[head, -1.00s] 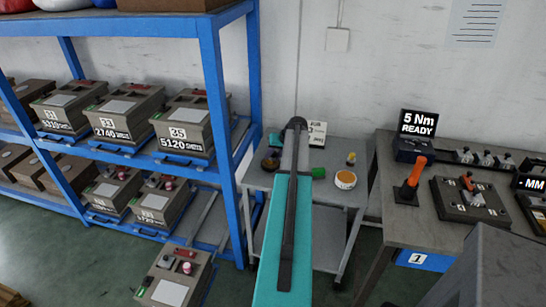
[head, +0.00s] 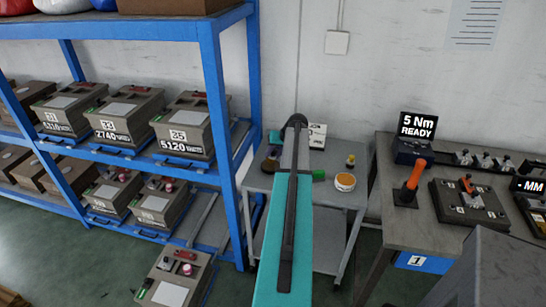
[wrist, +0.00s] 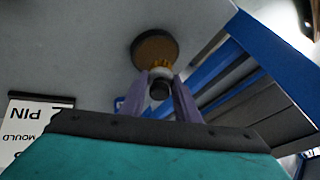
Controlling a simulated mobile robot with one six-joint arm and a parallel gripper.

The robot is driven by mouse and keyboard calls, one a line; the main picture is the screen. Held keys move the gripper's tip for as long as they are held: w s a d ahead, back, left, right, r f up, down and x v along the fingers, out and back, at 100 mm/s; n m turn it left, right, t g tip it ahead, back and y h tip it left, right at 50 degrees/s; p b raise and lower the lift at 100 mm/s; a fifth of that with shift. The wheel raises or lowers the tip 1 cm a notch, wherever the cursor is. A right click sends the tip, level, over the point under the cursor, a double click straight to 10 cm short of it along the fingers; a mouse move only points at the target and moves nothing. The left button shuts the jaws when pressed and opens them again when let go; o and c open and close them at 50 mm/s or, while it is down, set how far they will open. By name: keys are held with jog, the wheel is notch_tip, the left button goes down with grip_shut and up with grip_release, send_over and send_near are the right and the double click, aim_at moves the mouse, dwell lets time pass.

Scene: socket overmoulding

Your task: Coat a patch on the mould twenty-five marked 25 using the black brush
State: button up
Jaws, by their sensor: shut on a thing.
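My gripper (wrist: 160,84) is shut on the black brush in the wrist view. The brush's dark handle end (wrist: 159,91) sits between the purple fingers. The mould marked 25 (head: 183,121) is a grey-brown box labelled 5120, at the right end of the blue rack's middle shelf. My gripper is to its right, apart from it.
The blue rack's upright (head: 222,110) stands between mould 25 and the grey cart (head: 335,199). On the cart are an open yellow-orange tub (head: 345,182), a green item (head: 319,175) and a printed card (head: 317,135). Other moulds fill the shelves. A workbench (head: 400,148) stands right.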

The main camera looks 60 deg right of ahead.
jog(key=shift+r+p, duration=0.75)
jog(key=shift+r, duration=1.6)
jog(key=shift+s, duration=0.1)
